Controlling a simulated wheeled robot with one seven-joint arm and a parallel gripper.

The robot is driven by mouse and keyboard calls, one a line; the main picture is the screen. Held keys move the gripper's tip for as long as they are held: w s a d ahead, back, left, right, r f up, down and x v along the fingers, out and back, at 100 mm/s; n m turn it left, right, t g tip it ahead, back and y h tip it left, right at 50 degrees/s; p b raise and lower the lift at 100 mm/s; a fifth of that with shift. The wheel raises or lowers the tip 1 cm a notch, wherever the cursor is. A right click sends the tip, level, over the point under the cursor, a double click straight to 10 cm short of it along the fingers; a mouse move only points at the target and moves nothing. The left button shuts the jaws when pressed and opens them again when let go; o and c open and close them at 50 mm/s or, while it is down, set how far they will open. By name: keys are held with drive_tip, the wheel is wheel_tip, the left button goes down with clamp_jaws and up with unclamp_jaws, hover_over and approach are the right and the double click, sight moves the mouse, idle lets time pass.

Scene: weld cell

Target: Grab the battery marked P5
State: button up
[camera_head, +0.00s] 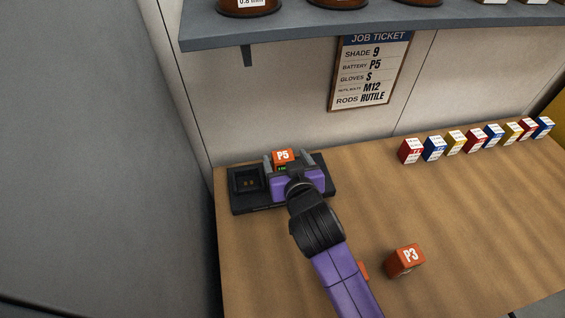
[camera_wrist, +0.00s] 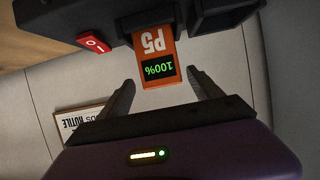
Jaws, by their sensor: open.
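The orange battery marked P5 (camera_head: 283,156) sits in the right bay of the black charger (camera_head: 240,207) at the back left of the bench. In the wrist view the P5 battery (camera_wrist: 156,57) shows a green 100% display and appears upside down. My gripper (camera_head: 284,163) is at the charger with its fingers on either side of the battery. In the wrist view my gripper (camera_wrist: 163,86) is open, and gaps show between its fingers and the battery. An orange battery marked P3 (camera_head: 406,260) stands on the bench at the front right of my arm.
The charger's left bay (camera_head: 247,183) is empty. Several small coloured boxes (camera_head: 456,141) stand in a row at the back right. A job ticket (camera_head: 370,72) on the wall reads battery P5. A grey shelf (camera_head: 300,35) overhangs the back. Part of another orange thing (camera_head: 364,270) shows beside my arm.

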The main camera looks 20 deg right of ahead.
sight(281, 152)
drive_tip(key=shift+p+x, duration=0.7)
drive_tip(key=shift+x, duration=1.8)
drive_tip(key=shift+a, duration=0.2)
clamp_jaws()
